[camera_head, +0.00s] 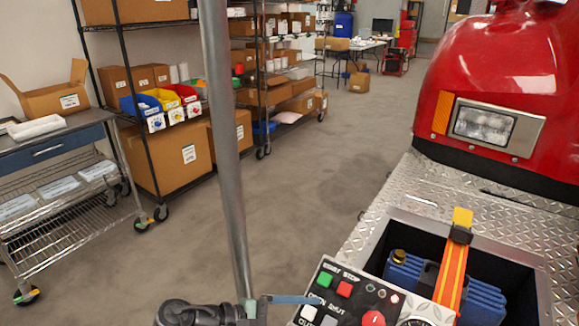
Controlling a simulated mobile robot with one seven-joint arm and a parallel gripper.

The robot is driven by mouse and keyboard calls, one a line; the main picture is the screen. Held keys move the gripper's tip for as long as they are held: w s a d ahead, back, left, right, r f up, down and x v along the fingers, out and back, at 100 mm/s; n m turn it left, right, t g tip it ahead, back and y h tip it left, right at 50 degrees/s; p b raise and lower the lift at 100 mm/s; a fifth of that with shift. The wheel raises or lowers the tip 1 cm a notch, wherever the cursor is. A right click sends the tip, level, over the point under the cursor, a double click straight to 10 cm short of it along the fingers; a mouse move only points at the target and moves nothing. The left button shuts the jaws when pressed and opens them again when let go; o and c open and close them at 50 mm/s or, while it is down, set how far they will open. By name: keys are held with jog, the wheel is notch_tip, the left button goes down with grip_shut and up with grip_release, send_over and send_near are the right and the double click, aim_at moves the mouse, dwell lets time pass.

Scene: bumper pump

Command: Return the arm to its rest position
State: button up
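A dark part that looks like my arm's end shows at the bottom edge, with my gripper (250,309) seeming to be the small grey-green pieces at its right. Most of the arm is out of the frame. A thin blue-grey bar (294,299) reaches from there toward the control panel (318,296); whether it is held or touching the panel I cannot tell. Whether the fingers are open or shut is not clear.
A grey pole (222,130) crosses the view. At right are the red truck (490,80), its diamond-plate bumper (400,203) and a recess holding a blue unit (483,298) under an orange strap (453,268). A cart (60,150) and loaded shelves stand left. The middle floor is clear.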

jog(key=w+r+m+t+y, duration=0.5)
jog(key=w+r+m+y, duration=0.1)
jog(key=r+m+y, duration=0.1)
notch_tip(320, 180, up, 14)
jog(key=s+a+m+t+y, duration=0.1)
jog(key=a+m+t+y, duration=0.1)
jog(key=m+t+y, duration=0.3)
jog(key=s+r+t+p, duration=0.3)
jog(key=s+r+t, duration=0.1)
jog(key=r, duration=0.9)
jog(key=s+r+t+y+p, duration=0.1)
jog(key=s+r+t+p, duration=0.2)
jog(key=r, duration=1.1)
jog(key=s+a+r+t+p, duration=0.1)
jog(key=s+r+t+p, duration=0.2)
jog(key=r, duration=1.1)
jog(key=s+t, duration=0.3)
jog(key=s, duration=0.3)
jog(key=shift+s+m+t, duration=0.2)
jog(key=shift+m+t, duration=0.1)
jog(key=shift+t, duration=0.1)
